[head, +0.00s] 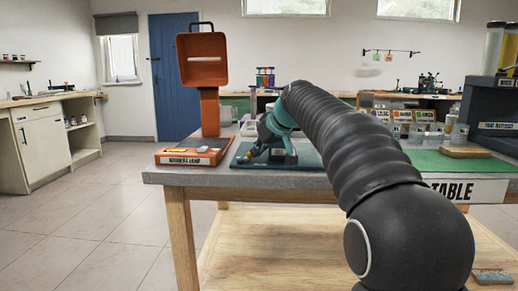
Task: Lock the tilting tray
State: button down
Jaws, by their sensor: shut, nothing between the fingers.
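My gripper (246,156) points down and left over the left part of this base. It looks shut and empty. Whether its tips touch anything is too small to tell.
The grey tabletop (228,178) has a clear strip in front. A green mat (440,162), jars and a dark dispenser (490,112) are at right. The floor at left is free.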

jog(key=shift+w+p, duration=0.95)
dwell(0.8)
jog(key=shift+s+a, duration=0.1)
jog(key=shift+a, duration=0.05)
dwell(0.5)
jog(key=shift+s+a+b, duration=0.35)
jog(key=shift+s+a, duration=0.1)
jog(key=shift+s, duration=0.1)
jog(key=v, duration=1.2)
